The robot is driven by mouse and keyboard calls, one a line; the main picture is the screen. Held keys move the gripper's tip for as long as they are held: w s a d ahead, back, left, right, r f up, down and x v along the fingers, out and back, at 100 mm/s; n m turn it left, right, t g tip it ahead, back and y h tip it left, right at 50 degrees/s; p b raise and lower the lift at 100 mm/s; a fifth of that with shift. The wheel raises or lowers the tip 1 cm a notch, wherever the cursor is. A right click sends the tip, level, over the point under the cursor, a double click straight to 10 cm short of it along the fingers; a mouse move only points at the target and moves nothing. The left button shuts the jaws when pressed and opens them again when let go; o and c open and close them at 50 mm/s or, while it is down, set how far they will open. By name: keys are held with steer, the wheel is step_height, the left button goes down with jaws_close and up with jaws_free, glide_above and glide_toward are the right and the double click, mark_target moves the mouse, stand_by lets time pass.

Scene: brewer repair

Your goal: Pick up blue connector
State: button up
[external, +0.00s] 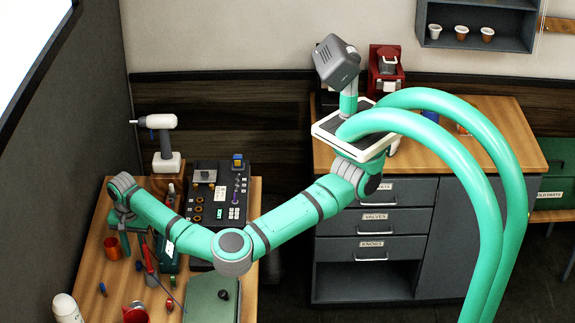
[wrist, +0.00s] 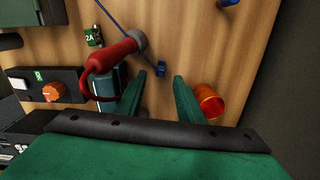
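A small blue piece (wrist: 160,70) lies on the wooden table at the end of a thin blue rod or cord, just beyond my fingertips in the wrist view. It also shows in the external view (external: 139,266). A second small blue piece (wrist: 230,2) is cut off at the top edge of the wrist view and shows on the table's left side in the external view (external: 102,288). I cannot tell which is the blue connector. My gripper (wrist: 160,72) is open, its two green fingers apart with nothing between them; it also shows over the table (external: 122,215) in the external view.
A red-handled tool (wrist: 112,58) lies close to the left finger, and an orange cup (wrist: 210,100) stands beside the right finger. A black control panel (external: 222,195) and a drill (external: 160,140) are at the back.

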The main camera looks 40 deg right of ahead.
mark_target(135, 264)
steer(key=shift+f, duration=3)
jaws_close()
